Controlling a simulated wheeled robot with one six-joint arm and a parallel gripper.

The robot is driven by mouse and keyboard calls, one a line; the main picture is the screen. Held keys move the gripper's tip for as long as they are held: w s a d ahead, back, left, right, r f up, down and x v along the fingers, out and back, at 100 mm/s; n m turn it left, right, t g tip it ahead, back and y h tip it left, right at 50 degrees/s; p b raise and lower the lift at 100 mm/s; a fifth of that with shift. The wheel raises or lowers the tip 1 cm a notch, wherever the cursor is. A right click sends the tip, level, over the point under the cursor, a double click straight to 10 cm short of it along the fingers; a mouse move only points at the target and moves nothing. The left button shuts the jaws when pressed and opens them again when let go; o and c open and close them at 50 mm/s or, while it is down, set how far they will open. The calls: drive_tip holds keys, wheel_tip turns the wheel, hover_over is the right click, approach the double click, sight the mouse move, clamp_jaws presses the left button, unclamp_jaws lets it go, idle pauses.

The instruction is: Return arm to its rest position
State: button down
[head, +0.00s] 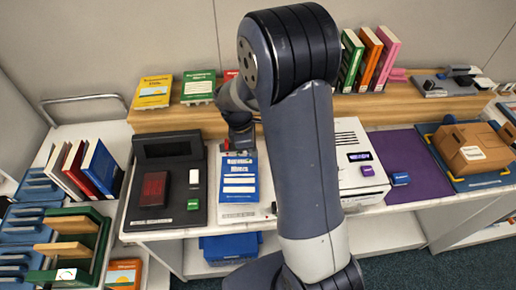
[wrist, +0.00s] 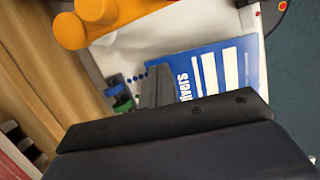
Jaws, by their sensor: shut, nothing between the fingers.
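My arm rises through the middle of the head view and hides part of the bench behind it. My gripper (head: 238,145) is at the far edge of a blue book (head: 238,183) lying on the bench top. In the wrist view my gripper (wrist: 155,85) is shut and empty, and the same blue book (wrist: 215,75) with white label lines lies beyond the fingers. I cannot tell whether the fingertips touch the book.
A black device (head: 166,180) stands left of the blue book, a white device (head: 352,160) right of it. A wooden shelf (head: 180,118) with upright books runs behind. Further right are a purple mat (head: 410,165) and a cardboard box (head: 470,147). Book racks fill the left.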

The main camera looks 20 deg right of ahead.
drive_tip(key=v, duration=0.8)
drive_tip(key=shift+s+r+b, duration=0.25)
drive_tip(key=shift+r+b, duration=0.15)
drive_tip(key=shift+r, duration=0.05)
drive_tip(key=shift+d+f, duration=0.1)
drive_tip(key=shift+d, duration=0.05)
drive_tip(key=p+x, duration=0.1)
drive_tip(key=x, duration=0.8)
drive_tip(key=shift+w+d+f, duration=0.1)
drive_tip(key=shift+d, duration=0.15)
drive_tip(key=d, duration=0.3)
drive_tip(key=shift+d+f, duration=0.1)
drive_tip(key=shift+f, duration=0.15)
drive_tip(key=shift+s, duration=0.2)
